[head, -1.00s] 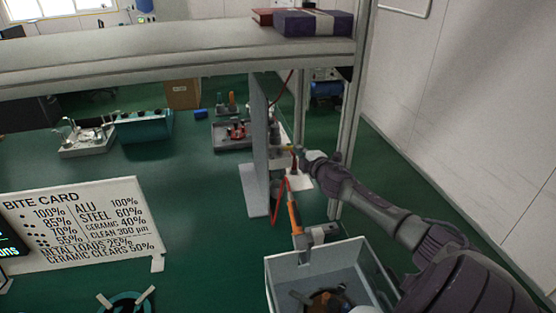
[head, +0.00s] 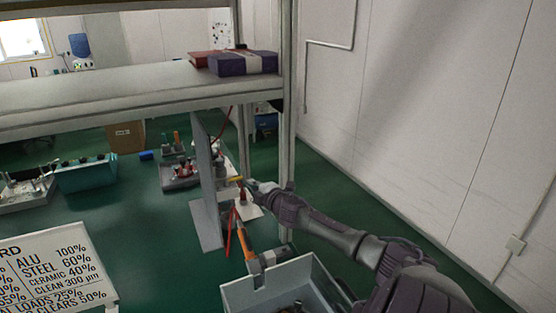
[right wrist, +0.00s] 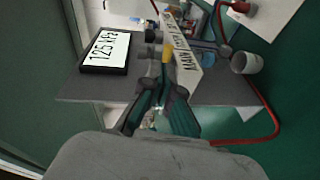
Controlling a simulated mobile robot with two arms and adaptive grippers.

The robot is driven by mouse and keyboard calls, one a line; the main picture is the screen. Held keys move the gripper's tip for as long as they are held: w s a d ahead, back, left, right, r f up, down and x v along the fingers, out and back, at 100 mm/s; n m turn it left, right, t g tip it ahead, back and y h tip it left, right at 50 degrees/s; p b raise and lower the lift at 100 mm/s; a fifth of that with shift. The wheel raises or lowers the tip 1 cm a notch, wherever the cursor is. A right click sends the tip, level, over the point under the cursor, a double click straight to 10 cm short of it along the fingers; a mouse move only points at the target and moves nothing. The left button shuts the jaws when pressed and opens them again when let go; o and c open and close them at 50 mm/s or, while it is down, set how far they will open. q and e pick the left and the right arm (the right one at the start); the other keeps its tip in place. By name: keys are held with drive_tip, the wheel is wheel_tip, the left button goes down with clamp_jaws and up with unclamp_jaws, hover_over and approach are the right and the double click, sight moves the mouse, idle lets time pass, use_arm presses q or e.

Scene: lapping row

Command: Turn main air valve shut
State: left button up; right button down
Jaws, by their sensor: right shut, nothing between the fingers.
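The main air valve shows a small yellow lever (right wrist: 167,52) in the right wrist view, beside a tilted white label (right wrist: 187,58) with the word MAIN. In the head view the yellow lever (head: 236,179) is small, beside the upright grey panel (head: 207,165). My right gripper (right wrist: 166,90) is shut and empty, its fingertips close to the lever; whether they touch it I cannot tell. In the head view the right gripper (head: 254,187) is at the panel's right side. A display (right wrist: 105,50) reads 125 kPa. My left gripper is not in view.
A red hose (right wrist: 272,118) curves beside the valve board. An orange-handled tool (head: 243,234) stands at a grey bin (head: 252,297) below my right arm. A shelf (head: 130,88) with boxes spans above, on a metal post (head: 287,130).

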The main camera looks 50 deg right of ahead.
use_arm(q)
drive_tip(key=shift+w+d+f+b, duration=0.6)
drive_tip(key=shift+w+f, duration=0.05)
use_arm(e)
drive_tip(key=s+d, duration=0.3)
drive_tip(key=s, duration=0.4)
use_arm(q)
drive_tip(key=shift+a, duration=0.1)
use_arm(e)
drive_tip(key=shift+s+r, duration=0.1)
drive_tip(key=shift+s, duration=0.05)
